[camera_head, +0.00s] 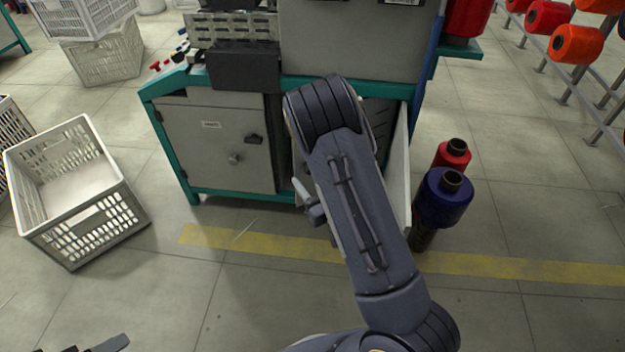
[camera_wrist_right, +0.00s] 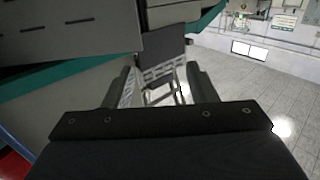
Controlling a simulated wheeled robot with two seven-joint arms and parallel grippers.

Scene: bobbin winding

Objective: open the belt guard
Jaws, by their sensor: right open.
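The belt guard looks like the pale panel (camera_head: 401,170) at the right of the winding machine's lower front. It stands out from the front at an angle, and my right arm covers much of it. A dark slotted surface (camera_head: 376,112) shows beside it. My right gripper (camera_head: 318,212) is low in front of the machine, mostly hidden behind its own arm. In the right wrist view my right gripper (camera_wrist_right: 158,88) has its fingers apart with nothing between them. Whether it touches the guard is hidden. Only dark tips of my left gripper (camera_head: 100,345) show at the bottom left edge.
A grey cabinet door (camera_head: 222,145) with a latch is shut on the machine's left. A white crate (camera_head: 122,205) stands on the floor at left. A blue spool (camera_head: 443,198) and a red spool (camera_head: 453,154) stand right of the panel. Open floor lies in front.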

